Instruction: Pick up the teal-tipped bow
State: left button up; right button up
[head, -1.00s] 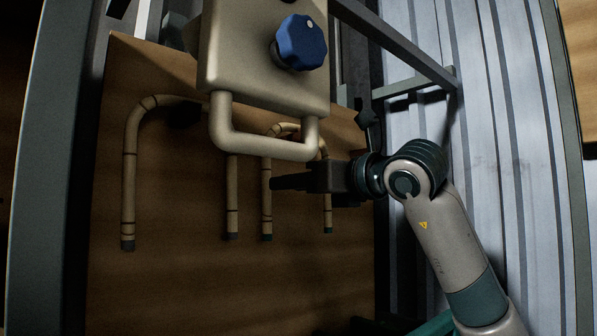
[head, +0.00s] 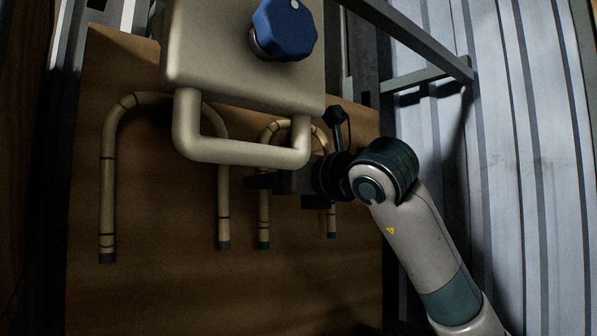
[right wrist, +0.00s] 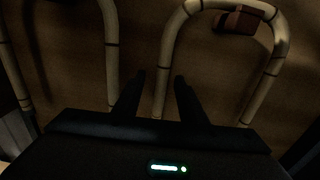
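The teal-tipped bow (head: 264,216) is a small tan rattan arch with dark bands, hanging legs-down on a brown board. Its left leg shows below my right gripper; the right leg and part of the arch are partly hidden by the gripper and the machine handle. My right gripper (head: 250,181) crosses the bow's left leg from the right. In the right wrist view its two fingers (right wrist: 160,92) are apart, and the bow's left leg (right wrist: 166,62) shows between them. I cannot tell how deep the leg sits between the fingers. My left gripper is not in view.
A larger bow (head: 108,190) with grey tips stands to the left; its right leg is close to my fingers. A beige machine housing (head: 215,45) with a blue knob (head: 284,30) and a handle (head: 240,153) overhangs the bows. The lower board (head: 220,295) is clear.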

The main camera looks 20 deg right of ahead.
aim_at(266, 132)
jog(key=shift+w+d+f, duration=0.1)
jog(key=shift+w+d, duration=0.05)
jog(key=shift+w, duration=0.05)
jog(key=shift+c, duration=0.9)
jog(key=shift+w, duration=0.1)
jog(key=c, duration=0.5)
jog(key=shift+d, duration=0.1)
grip_shut()
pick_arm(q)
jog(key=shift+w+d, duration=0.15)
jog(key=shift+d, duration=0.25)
